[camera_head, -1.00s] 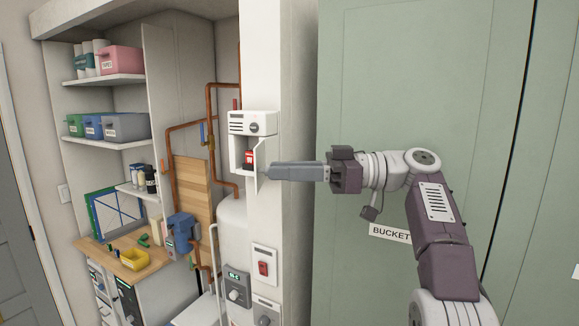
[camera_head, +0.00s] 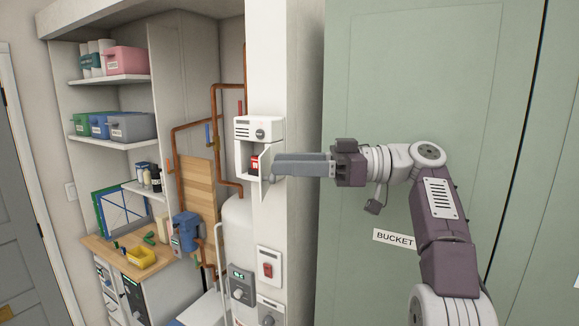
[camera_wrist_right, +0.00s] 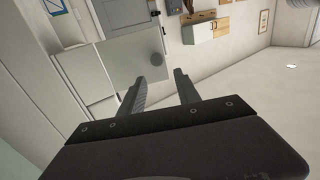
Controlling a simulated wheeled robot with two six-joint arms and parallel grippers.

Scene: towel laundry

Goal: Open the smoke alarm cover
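The smoke alarm (camera_head: 259,129) is a white box on the white pillar, with slots and a round grey button on its upper part. Its lower compartment is open and shows a red part (camera_head: 254,164) inside. The small white cover (camera_head: 265,163) stands swung out at the compartment's right side. My right gripper (camera_head: 274,168) is at the cover's outer edge; whether it touches is unclear. In the right wrist view its fingers (camera_wrist_right: 160,76) are apart with nothing between them. My left gripper is out of view.
A red switch (camera_head: 267,269) and a grey control box (camera_head: 240,287) sit lower on the pillar. A green cabinet (camera_head: 400,90) labelled BUCKET stands behind my right arm. Copper pipes (camera_head: 213,130) and shelves with bins are at the left.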

